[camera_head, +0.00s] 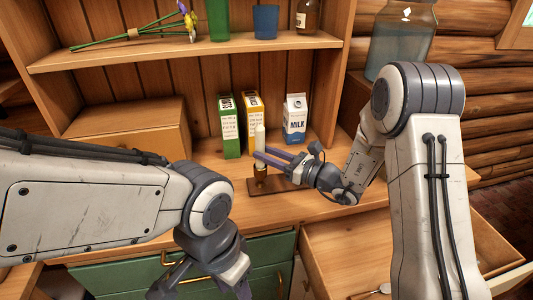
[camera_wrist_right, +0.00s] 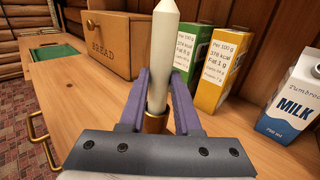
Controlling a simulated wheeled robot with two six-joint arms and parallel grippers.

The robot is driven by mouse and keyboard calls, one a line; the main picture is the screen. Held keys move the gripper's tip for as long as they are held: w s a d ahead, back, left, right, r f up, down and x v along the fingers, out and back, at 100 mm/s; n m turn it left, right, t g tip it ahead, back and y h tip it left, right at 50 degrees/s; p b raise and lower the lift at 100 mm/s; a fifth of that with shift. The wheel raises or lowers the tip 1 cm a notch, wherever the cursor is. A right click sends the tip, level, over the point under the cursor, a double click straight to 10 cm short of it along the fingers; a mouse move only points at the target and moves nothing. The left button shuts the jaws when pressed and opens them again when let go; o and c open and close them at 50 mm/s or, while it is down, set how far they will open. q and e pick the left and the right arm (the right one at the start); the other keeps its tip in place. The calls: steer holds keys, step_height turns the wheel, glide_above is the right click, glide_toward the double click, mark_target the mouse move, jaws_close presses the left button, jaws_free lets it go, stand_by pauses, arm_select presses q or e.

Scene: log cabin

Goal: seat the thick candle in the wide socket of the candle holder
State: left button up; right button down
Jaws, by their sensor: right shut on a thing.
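The white thick candle (camera_head: 259,137) stands upright between the fingers of my right gripper (camera_head: 268,158), which is shut on it. In the right wrist view the candle (camera_wrist_right: 163,55) rises between the two purple fingers (camera_wrist_right: 158,85). Its lower end meets a brass socket (camera_wrist_right: 155,122) of the candle holder; whether it is fully inside cannot be told. The holder's dark wooden base (camera_head: 273,187) lies on the counter, partly under the gripper, and its other sockets are hidden.
Behind the candle stand a green carton (camera_head: 229,127), a yellow carton (camera_head: 253,110) and a milk carton (camera_head: 294,119). A wooden bread box (camera_wrist_right: 112,40) is at the left. An open drawer (camera_head: 330,250) juts out below. A shelf (camera_head: 180,50) hangs above.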

steer(key=shift+f+b, duration=0.65)
steer(key=shift+f, duration=0.15)
steer(key=c, duration=0.5)
jaws_free()
steer(key=shift+c, duration=0.2)
steer(key=b+v, duration=0.1)
steer(key=v, duration=0.9)
steer(key=shift+d, duration=0.15)
steer(key=shift+s+r, duration=0.1)
steer(key=shift+s, duration=0.05)
